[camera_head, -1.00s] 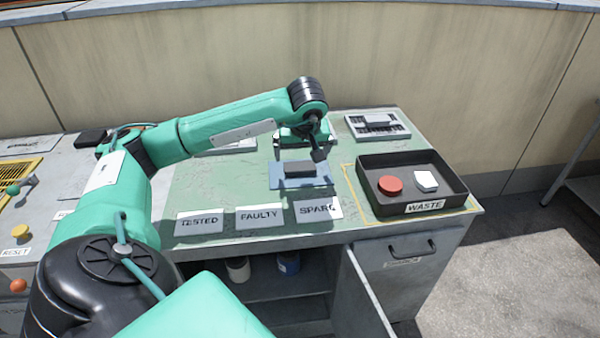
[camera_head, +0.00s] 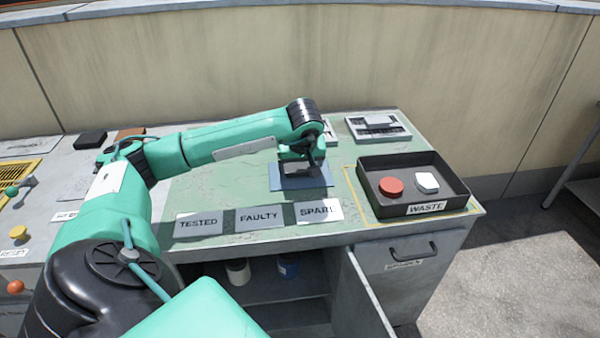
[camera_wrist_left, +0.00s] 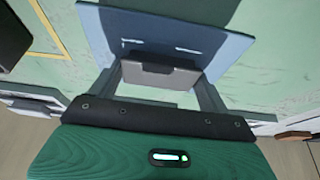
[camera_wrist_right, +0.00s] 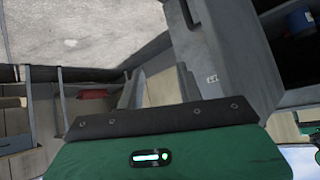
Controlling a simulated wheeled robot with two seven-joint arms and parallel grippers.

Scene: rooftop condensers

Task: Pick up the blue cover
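The blue cover (camera_head: 317,181) is a flat blue plate lying on the green bench top, with a dark grey block-shaped handle on it. My left gripper (camera_head: 300,166) is low over the cover. In the left wrist view, the left gripper's fingers (camera_wrist_left: 160,84) stand apart on either side of the handle (camera_wrist_left: 160,76), with the blue plate (camera_wrist_left: 225,45) beyond; firm contact does not show. My right gripper shows only in the right wrist view; its fingers (camera_wrist_right: 159,80) are apart with nothing held between them.
A black WASTE tray (camera_head: 462,193) to the right holds a red disc (camera_head: 391,186) and a white piece (camera_head: 426,183). Labels TESTED (camera_head: 199,224), FAULTY (camera_head: 259,218) and SPARE (camera_head: 319,211) line the front. A grey slotted unit (camera_head: 378,127) lies behind. A cabinet door (camera_head: 358,295) hangs open below.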

